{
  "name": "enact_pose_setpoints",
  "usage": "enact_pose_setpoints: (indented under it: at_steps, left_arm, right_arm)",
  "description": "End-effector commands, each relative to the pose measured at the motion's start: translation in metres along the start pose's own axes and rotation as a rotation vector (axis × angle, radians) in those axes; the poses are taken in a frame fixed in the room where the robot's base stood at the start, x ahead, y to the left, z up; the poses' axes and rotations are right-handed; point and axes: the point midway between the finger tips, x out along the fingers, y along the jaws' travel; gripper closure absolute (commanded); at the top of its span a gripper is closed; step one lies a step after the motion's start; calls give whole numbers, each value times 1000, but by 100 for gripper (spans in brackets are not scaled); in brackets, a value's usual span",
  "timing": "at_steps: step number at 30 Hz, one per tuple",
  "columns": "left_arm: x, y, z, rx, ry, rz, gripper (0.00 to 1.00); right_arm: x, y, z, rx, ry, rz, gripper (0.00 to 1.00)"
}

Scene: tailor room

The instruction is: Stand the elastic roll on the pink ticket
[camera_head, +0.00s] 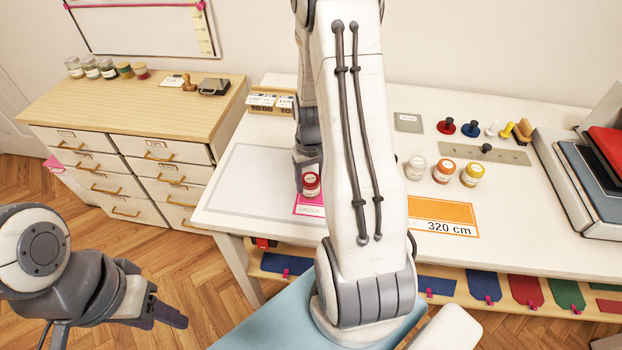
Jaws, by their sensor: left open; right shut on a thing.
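The elastic roll appears as a small red cylinder (311,186) with a pale label. It is upright, over the pink ticket (306,209) on the white table. The picture does not show clearly whether its base touches the ticket. My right gripper (308,175) comes down from above and is shut on the roll; its fingers are partly hidden behind the roll and my arm. My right arm also covers the ticket's right side. My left gripper (170,315) is open and empty at the lower left, over the floor, away from the table.
An orange 320 cm ticket (443,212) lies right of my arm. A grey-bordered mat (250,190) left of the pink ticket is clear.

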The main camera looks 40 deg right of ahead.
Motion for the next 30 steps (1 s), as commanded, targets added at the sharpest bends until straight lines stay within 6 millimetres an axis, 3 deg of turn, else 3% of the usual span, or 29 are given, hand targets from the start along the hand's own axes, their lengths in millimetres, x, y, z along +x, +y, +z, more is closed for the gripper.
enact_pose_setpoints:
  at_steps: [11, 12, 14, 23, 30]
  left_arm:
    - [3, 0, 0, 0, 0, 0, 50]
    - [2, 0, 0, 0, 0, 0, 50]
    - [2, 0, 0, 0, 0, 0, 50]
    - [1, 0, 0, 0, 0, 0, 50]
    - [3, 0, 0, 0, 0, 0, 50]
  right_arm:
    - [5, 0, 0, 0, 1, 0, 92]
    - [4, 0, 0, 0, 1, 0, 26]
    - [4, 0, 0, 0, 1, 0, 8]
    - [3, 0, 0, 0, 1, 0, 8]
    - [-22, 0, -2, 0, 7, 1, 8]
